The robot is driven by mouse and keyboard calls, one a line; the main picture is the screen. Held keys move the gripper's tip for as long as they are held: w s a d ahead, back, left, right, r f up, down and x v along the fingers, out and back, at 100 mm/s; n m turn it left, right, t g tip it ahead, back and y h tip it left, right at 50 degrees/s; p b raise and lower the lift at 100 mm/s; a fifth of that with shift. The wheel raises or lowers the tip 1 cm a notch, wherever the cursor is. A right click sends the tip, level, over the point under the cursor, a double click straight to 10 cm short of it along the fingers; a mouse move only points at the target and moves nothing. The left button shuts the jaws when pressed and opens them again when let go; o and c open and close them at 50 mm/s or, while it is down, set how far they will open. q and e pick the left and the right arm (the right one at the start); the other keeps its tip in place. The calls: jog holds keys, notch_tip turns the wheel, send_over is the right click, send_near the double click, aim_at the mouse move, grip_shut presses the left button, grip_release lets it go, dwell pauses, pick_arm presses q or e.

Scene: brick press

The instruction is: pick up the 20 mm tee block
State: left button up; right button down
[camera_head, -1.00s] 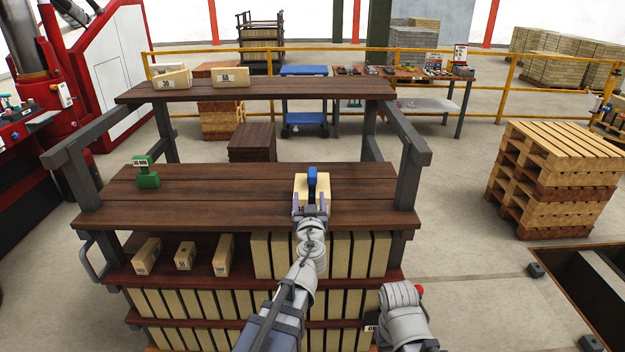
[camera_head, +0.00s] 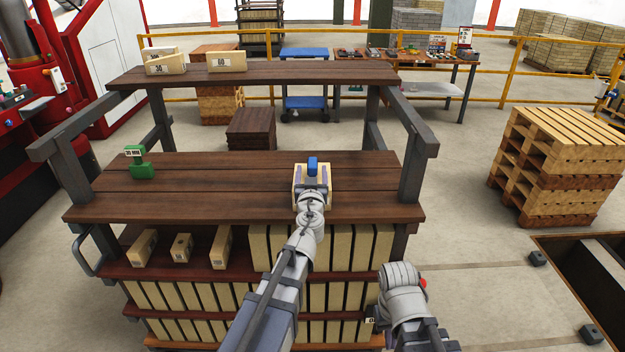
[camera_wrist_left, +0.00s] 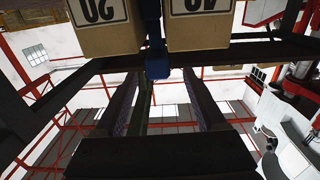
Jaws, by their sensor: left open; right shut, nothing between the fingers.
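A blue tee block (camera_head: 312,166) stands on the brown bench, at right of centre, among beige boxes; I cannot read its label. It also shows in the left wrist view (camera_wrist_left: 157,62), just beyond the fingertips and roughly in line with the gap between them. My left gripper (camera_head: 312,186) is open and close in front of it, hiding its lower part; the fingers (camera_wrist_left: 160,98) show apart and empty. A green tee block (camera_head: 140,163), whose label seems to read 30 MM, stands at the bench's left.
Two beige boxes marked 20 (camera_wrist_left: 103,20) and 40 (camera_wrist_left: 200,18) flank the blue block, upside down in the wrist view. A raised shelf (camera_head: 300,73) behind holds beige boxes (camera_head: 227,62). Dark posts (camera_head: 412,170) stand at the bench ends. The bench middle (camera_head: 225,180) is clear.

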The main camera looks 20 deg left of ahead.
pick_arm(q)
jog(key=x, duration=0.2)
jog(key=f+b+x, duration=0.1)
jog(key=x, duration=0.2)
jog(key=shift+w+d, duration=0.1)
jog(key=shift+c, duration=0.4)
grip_shut()
